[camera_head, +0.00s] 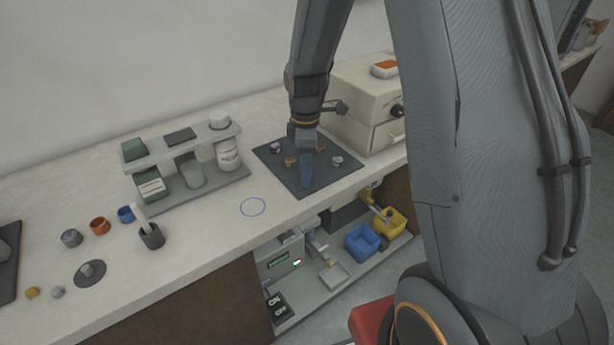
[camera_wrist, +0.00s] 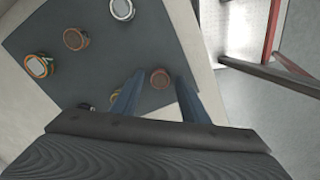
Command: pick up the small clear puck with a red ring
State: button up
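Several small round pucks lie on a dark mat (camera_wrist: 100,62). In the wrist view, a small reddish-brown puck (camera_wrist: 160,78) shows between the fingertips of my gripper (camera_wrist: 159,76). Its fine detail is too small to tell whether it is clear with a red ring. My gripper is open, its two blue fingers apart and pointing down; I cannot tell how far above the mat they are. In the head view my gripper (camera_head: 306,184) is over the mat (camera_head: 308,189), and the finger hides part of it.
Other pucks on the mat are an orange-ringed one with a pale top (camera_wrist: 38,66), a brown one (camera_wrist: 75,39) and a pale-topped one (camera_wrist: 122,9). A cream cabinet (camera_head: 362,107) stands behind right. A rack (camera_head: 207,191) stands to the left. The bench front edge is close.

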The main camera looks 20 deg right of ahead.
jog(key=c, duration=0.9)
jog(key=shift+r, duration=0.15)
